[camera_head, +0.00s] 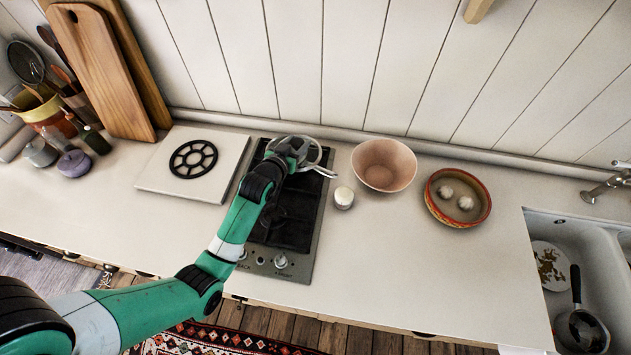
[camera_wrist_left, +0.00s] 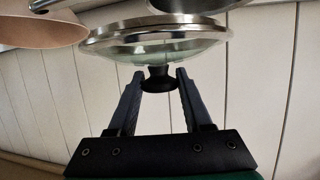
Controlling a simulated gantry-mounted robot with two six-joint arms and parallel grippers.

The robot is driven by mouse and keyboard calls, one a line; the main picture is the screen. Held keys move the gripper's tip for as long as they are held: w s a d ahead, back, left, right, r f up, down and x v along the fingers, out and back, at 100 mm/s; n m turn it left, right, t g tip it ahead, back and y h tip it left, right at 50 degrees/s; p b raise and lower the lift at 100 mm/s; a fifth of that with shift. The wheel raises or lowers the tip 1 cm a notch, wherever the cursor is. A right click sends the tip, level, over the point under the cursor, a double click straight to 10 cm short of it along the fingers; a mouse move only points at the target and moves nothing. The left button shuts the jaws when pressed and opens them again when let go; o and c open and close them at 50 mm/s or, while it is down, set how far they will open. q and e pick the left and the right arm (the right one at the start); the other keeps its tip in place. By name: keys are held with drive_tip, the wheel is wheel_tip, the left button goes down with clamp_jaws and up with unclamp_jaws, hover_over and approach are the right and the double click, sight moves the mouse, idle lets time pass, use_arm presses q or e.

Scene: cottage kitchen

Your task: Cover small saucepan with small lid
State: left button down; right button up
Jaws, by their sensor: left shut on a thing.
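My left gripper (camera_wrist_left: 158,85) is shut on the black knob of the small lid (camera_wrist_left: 150,40), a glass lid with a metal rim. In the head view my left gripper (camera_head: 300,163) is over the far end of the hob, and the lid (camera_head: 318,148) shows partly behind it. The small saucepan is mostly hidden under the lid and gripper in the head view; its thin metal handle (camera_head: 325,172) sticks out to the right. In the wrist view a metal pan wall (camera_wrist_left: 188,5) shows just beyond the lid; I cannot tell whether they touch. My right gripper is not in view.
A pink bowl (camera_head: 384,165) and a small white jar (camera_head: 343,198) stand right of the hob (camera_head: 298,240). A patterned bowl (camera_head: 481,210) holds two pale round things. Left of the hob lies a white board (camera_head: 147,182) with a black trivet (camera_head: 193,159). The front right counter is clear.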

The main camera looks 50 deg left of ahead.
use_arm(q)
drive_tip(key=shift+n+g+y, duration=0.5)
drive_tip(key=shift+n+y, duration=0.2)
drive_tip(key=a, duration=0.2)
drive_tip(key=a+r, duration=0.1)
drive_tip(key=a, duration=0.1)
drive_tip(key=a+r, duration=0.1)
drive_tip(key=a, duration=0.2)
drive_tip(key=shift+s, duration=0.15)
wheel_tip(320, 180, down, 6)
drive_tip(key=b, duration=0.5)
drive_tip(key=shift+f+b, duration=0.4)
drive_tip(key=shift+f, duration=0.2)
drive_tip(key=c, duration=0.6)
unclamp_jaws()
